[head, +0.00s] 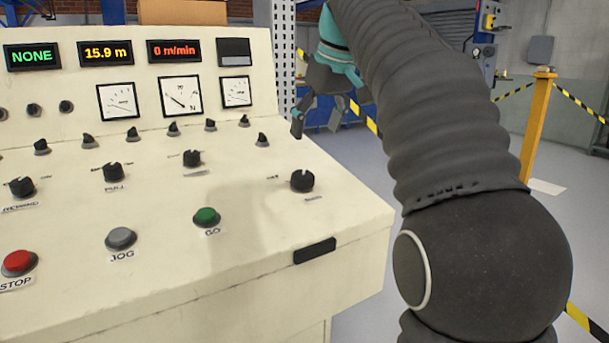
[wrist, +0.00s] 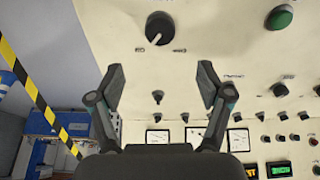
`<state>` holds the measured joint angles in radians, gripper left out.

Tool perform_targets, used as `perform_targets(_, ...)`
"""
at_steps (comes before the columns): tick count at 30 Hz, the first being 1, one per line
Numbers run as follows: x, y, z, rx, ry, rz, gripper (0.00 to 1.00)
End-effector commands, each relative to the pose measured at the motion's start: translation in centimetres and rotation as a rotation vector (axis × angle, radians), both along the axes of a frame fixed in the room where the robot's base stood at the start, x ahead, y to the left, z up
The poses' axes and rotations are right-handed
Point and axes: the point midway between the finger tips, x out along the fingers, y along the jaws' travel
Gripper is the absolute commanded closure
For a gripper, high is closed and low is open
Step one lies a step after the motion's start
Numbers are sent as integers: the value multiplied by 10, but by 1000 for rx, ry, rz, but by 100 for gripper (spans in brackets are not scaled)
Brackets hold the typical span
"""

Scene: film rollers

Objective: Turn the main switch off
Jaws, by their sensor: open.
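A black rotary knob (head: 302,180) sits at the right end of the cream control panel (head: 345,220), with small labels beside and below it that I cannot read clearly. It looks like the main switch. The same knob shows large at the top of the wrist view (wrist: 160,28), beyond the fingertips; its setting is hard to tell. My gripper (head: 316,125) is open and empty above the panel's right side, behind the knob in the head view. In the wrist view both fingers (wrist: 160,78) are spread wide, apart from the knob.
A green GO button (head: 207,217), a grey JOG button (head: 121,238) and a red STOP button (head: 18,262) line the panel's front. Several small switches and other knobs lie behind. Meters (head: 181,97) and displays (head: 106,53) stand at the back. A yellow post (head: 536,135) stands right.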

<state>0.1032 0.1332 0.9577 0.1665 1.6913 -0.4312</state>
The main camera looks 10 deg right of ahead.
Motion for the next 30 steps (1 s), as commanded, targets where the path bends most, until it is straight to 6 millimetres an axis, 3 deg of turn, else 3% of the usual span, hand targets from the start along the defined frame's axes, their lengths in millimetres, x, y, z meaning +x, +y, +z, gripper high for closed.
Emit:
perform_targets(3,8,3,-25,0,3,0,22)
perform_targets(15,32,12,-88,-1,2,0,22)
perform_targets(21,39,14,-102,0,0,0,22)
perform_targets(30,41,15,-105,0,-1,0,22)
